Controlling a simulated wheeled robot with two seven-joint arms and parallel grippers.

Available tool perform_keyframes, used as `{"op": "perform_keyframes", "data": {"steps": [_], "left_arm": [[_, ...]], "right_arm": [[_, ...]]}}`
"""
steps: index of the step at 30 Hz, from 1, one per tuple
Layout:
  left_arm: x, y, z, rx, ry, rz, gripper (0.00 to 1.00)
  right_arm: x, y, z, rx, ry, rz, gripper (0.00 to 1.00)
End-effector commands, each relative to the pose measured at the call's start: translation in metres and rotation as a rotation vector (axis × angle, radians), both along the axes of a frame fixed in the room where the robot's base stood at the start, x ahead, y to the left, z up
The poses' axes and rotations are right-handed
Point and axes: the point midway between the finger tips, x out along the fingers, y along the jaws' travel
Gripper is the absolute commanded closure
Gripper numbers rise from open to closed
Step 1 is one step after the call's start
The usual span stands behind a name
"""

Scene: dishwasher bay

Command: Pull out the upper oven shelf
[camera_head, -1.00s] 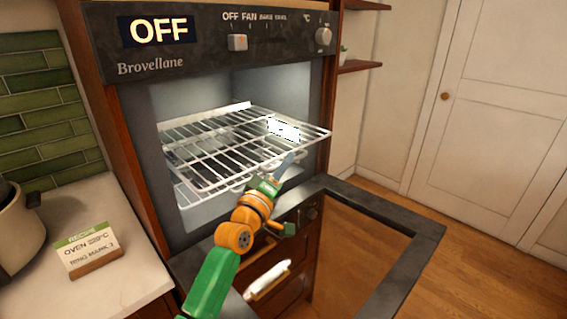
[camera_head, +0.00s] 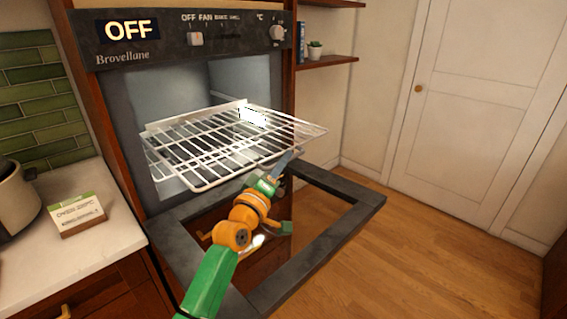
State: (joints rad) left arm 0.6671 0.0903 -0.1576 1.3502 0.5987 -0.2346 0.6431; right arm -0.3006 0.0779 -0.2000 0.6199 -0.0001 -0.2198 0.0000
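The upper oven shelf (camera_head: 205,150) is a pale wire rack. It sticks well out of the open oven (camera_head: 165,90), level or nearly so, over the lowered door. My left gripper (camera_head: 284,162) is at the shelf's front bar, right of its middle. It appears shut on the bar, as the shelf has come along with it; the finger gap is too small to see clearly. Part of the front bar is hidden behind the gripper. My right gripper is not in view.
The dark-framed oven door (camera_head: 340,215) hangs open below the shelf and my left arm. A counter (camera_head: 95,230) at left holds a recipe card (camera_head: 76,213) and a pot (camera_head: 15,200). Wooden floor (camera_head: 420,250) is clear at right, before a white door (camera_head: 480,110).

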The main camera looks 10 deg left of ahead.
Motion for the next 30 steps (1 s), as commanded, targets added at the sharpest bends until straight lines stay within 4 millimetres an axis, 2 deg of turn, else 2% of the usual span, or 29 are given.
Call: {"op": "perform_keyframes", "data": {"steps": [1,3,4,14,17,24,30], "left_arm": [[0.000,0.000,0.002,-0.002,-0.004,0.001,0.78],[0.000,0.000,0.001,-0.002,-0.002,0.000,0.59],[0.000,0.000,0.001,-0.002,-0.002,0.000,0.56],[-0.003,0.001,-0.001,-0.001,0.000,0.001,0.56],[-0.012,0.003,-0.004,-0.003,0.000,-0.001,0.56],[-0.050,0.012,-0.013,-0.002,-0.002,0.001,0.56],[-0.066,0.016,-0.015,0.001,0.000,0.000,0.56]], "right_arm": [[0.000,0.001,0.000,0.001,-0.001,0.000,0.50],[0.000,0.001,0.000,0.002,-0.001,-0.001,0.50],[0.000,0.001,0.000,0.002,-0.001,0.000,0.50],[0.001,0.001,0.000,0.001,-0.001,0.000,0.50],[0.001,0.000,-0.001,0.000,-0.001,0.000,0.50],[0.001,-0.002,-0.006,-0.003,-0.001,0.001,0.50],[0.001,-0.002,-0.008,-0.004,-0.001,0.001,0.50]]}}
